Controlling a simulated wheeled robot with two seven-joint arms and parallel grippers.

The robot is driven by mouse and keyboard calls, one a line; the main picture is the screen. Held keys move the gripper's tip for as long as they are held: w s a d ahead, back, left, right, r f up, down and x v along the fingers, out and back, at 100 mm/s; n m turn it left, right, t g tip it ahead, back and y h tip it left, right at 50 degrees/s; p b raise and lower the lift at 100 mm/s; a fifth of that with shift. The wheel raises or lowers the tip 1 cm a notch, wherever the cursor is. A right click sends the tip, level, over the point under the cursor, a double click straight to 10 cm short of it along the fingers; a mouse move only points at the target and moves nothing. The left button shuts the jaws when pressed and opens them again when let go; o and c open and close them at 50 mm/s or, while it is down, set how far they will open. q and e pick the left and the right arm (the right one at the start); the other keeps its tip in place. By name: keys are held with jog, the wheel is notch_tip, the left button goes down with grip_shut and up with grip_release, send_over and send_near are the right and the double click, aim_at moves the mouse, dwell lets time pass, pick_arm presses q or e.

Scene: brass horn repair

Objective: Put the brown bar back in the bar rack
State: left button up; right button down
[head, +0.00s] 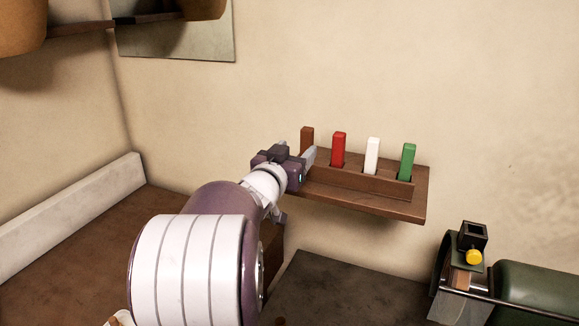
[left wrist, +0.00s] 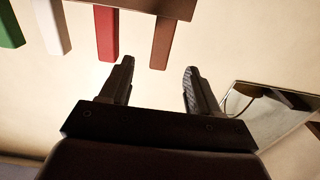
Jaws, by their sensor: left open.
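The brown bar (head: 307,137) stands upright at the left end of the bar rack (head: 419,206), in line with the other bars. Its lower part is hidden behind my left gripper in the head view. My left gripper (head: 309,158) is open and empty, close to the brown bar at the rack's left end. In the left wrist view the brown bar (left wrist: 164,42) reaches out from the rack (left wrist: 150,5), and its free end appears between the open fingertips (left wrist: 160,66), touching neither finger. My right gripper is not in view.
A red bar (head: 338,150), a white bar (head: 372,156) and a green bar (head: 407,162) stand in the rack to the right. A green cylindrical machine (head: 540,290) with a yellow knob (head: 474,257) is at the lower right. The wall (head: 480,100) above the rack is bare.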

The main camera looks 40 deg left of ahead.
pick_arm(q)
jog(key=shift+v, duration=1.7)
jog(key=s+d+f+n+g, duration=0.1)
jog(key=s+f+g, duration=0.3)
jog(key=f, duration=0.5)
jog(key=s+d+f+g, duration=0.1)
jog(key=s+f+g, duration=0.1)
jog(key=f+g, duration=0.5)
jog(key=s+d+f+m+g+h, duration=0.2)
jog(key=s+d+f, duration=0.2)
jog(key=d, duration=0.7)
jog(key=s+d+f+m+g+h, duration=0.2)
jog(key=s+d+f+g+h, duration=0.1)
jog(key=d+f, duration=0.6)
jog(key=s+d, duration=0.1)
jog(key=d, duration=0.1)
jog(key=shift+d+m+h, duration=0.3)
jog(key=shift+d+m, duration=0.05)
jog(key=shift+m, duration=0.05)
